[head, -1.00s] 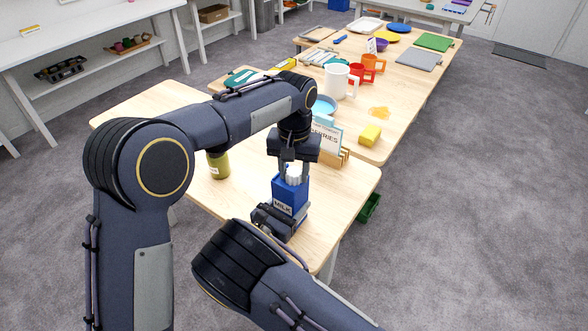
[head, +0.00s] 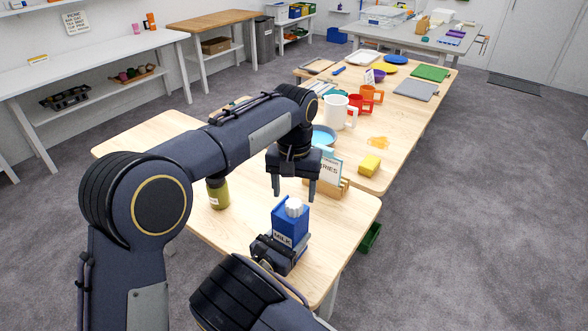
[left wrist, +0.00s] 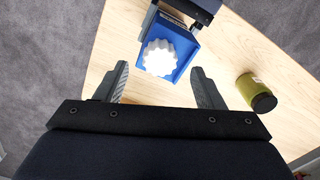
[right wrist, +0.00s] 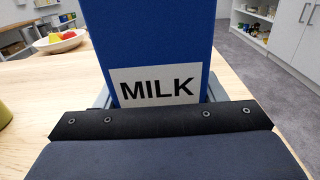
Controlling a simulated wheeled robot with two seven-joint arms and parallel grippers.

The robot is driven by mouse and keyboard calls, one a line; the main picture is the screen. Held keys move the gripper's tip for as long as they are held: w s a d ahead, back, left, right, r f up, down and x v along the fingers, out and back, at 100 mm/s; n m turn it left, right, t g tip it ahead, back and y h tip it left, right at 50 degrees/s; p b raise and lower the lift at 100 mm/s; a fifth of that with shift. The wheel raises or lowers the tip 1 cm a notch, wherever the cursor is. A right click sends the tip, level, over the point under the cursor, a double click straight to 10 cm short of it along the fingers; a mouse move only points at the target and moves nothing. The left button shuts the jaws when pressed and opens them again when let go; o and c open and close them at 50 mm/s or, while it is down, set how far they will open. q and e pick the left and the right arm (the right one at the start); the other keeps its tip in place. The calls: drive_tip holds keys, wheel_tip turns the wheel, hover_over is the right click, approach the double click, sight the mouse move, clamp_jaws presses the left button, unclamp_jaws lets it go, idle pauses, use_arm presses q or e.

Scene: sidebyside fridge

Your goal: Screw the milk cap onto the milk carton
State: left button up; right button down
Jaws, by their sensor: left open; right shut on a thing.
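The blue milk carton (head: 289,228) stands upright near the front of the wooden table. Its MILK label fills the right wrist view (right wrist: 157,88). The white ridged milk cap (head: 294,207) sits on top of the carton; the left wrist view shows the cap (left wrist: 160,57) from above, but I cannot tell how tight it is. My right gripper (head: 277,250) is shut around the lower part of the carton. My left gripper (head: 294,190) is open and empty, above and behind the carton; its fingers (left wrist: 160,88) are clear of the cap.
An olive-green jar (head: 218,193) with a dark lid stands left of the carton. A card holder (head: 330,182) stands behind my left gripper. Bare table lies between jar and carton.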

use_arm(q)
wheel_tip(320, 180, up, 8)
drive_tip(key=shift+f, duration=0.1)
use_arm(e)
drive_tip(key=shift+c, duration=1.2)
unclamp_jaws()
